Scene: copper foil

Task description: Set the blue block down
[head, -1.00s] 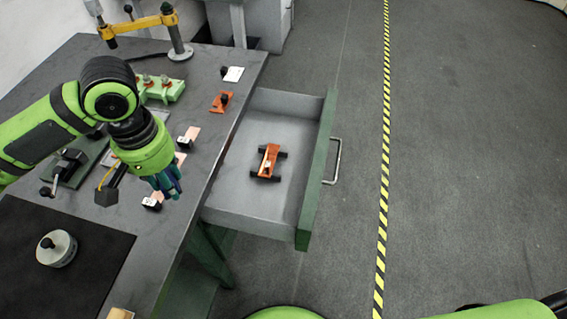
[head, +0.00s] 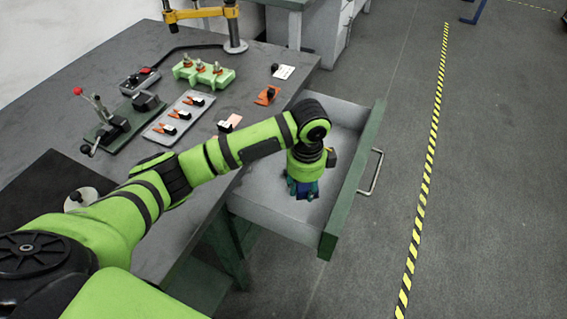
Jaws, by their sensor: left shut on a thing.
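My left gripper (head: 303,192) points down inside the open drawer (head: 266,207), over its floor. It is shut on the blue block (head: 304,188), a small dark blue patch between the fingertips. The fingers and wrist hide much of the block. I cannot tell whether the block touches the drawer floor. My right gripper is not in view.
The drawer's green front (head: 352,185) and its handle (head: 371,172) stand out from the grey workbench (head: 130,75). A green fixture (head: 204,73), a grey tray (head: 180,116) and a lever clamp (head: 105,125) are on the bench. My left arm hides part of the drawer.

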